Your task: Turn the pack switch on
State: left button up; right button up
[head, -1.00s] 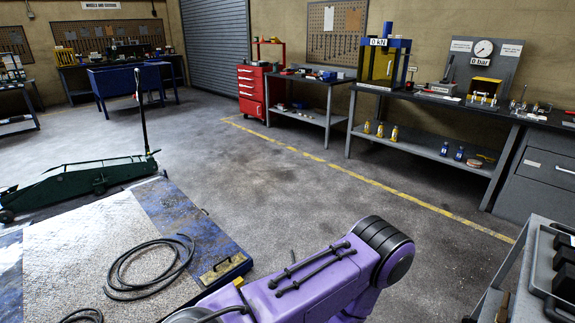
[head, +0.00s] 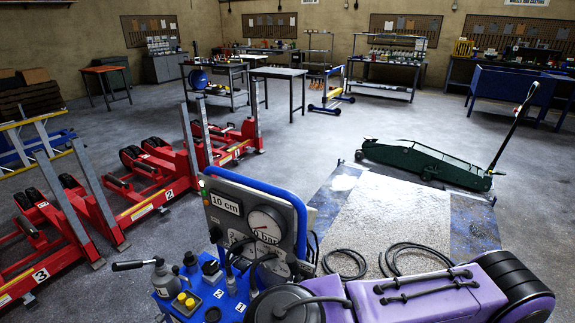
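A blue pack (head: 172,311) stands at the bottom centre in the head view, its lower part cut off by the frame. Its dark upright panel (head: 222,226) has a blue tube frame, a "10 cm" display (head: 225,203) and a round gauge (head: 266,225) near a "0 bar" label. On the pack's top are a small box with yellow buttons (head: 186,300), black-knobbed levers (head: 211,268) and a lever handle (head: 129,265). I cannot tell which of these is the switch, or its state.
Red numbered lifting columns (head: 188,163) stand at the left. A green trolley jack (head: 428,162) stands by a worn plate (head: 390,215) at the right.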

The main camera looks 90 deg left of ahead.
aim_at(214, 234)
jog(key=u, duration=0.9)
jog(key=k, duration=0.15)
jog(key=u, duration=1.8)
